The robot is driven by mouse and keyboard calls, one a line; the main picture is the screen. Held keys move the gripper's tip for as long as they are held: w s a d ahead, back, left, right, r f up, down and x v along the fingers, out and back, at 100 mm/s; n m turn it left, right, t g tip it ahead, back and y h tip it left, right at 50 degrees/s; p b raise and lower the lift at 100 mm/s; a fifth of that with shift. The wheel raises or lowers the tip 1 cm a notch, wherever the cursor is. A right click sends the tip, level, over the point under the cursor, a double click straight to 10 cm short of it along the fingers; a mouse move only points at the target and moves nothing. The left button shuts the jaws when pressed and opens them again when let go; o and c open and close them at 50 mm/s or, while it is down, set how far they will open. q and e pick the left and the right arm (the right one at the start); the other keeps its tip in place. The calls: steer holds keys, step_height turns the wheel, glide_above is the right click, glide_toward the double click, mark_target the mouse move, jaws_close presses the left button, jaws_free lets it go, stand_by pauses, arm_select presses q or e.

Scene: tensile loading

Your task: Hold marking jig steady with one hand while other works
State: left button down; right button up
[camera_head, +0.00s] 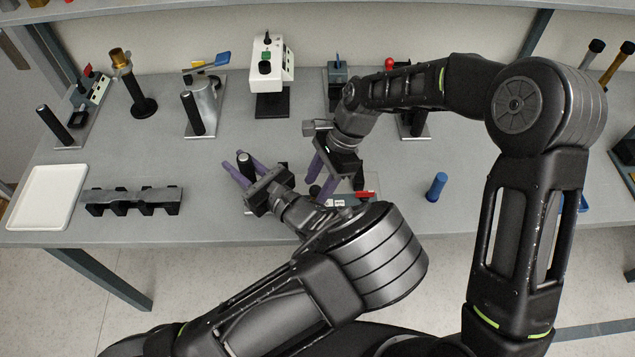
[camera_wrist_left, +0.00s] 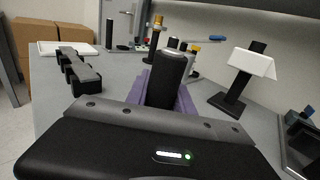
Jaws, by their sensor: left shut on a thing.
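The marking jig shows in part in the head view, with an upright black handle (camera_head: 245,160) at its left end. My left gripper (camera_head: 240,172) has its purple fingers on both sides of this handle and is shut on it. In the left wrist view the black handle (camera_wrist_left: 167,80) stands between the purple fingers. My right gripper (camera_head: 325,178) points down over the right part of the jig, its purple fingers close to it. Whether it grips anything is unclear. The jig's middle is mostly hidden by both grippers. A red part (camera_head: 365,195) shows at its right end.
A blue cylinder (camera_head: 437,187) stands right of the jig. A black notched rack (camera_head: 130,200) and a white tray (camera_head: 42,198) lie to the left. Several fixtures, including a white device (camera_head: 271,72), stand along the back.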

steer(key=shift+r, duration=0.1)
steer(key=v, duration=1.1)
steer(key=shift+w+d+r, duration=0.15)
steer(key=shift+d+r, duration=0.1)
steer(key=shift+r, duration=0.1)
arm_select(q)
steer(key=c, duration=1)
jaws_free()
steer(key=shift+d, duration=0.1)
steer(key=v, duration=1.2)
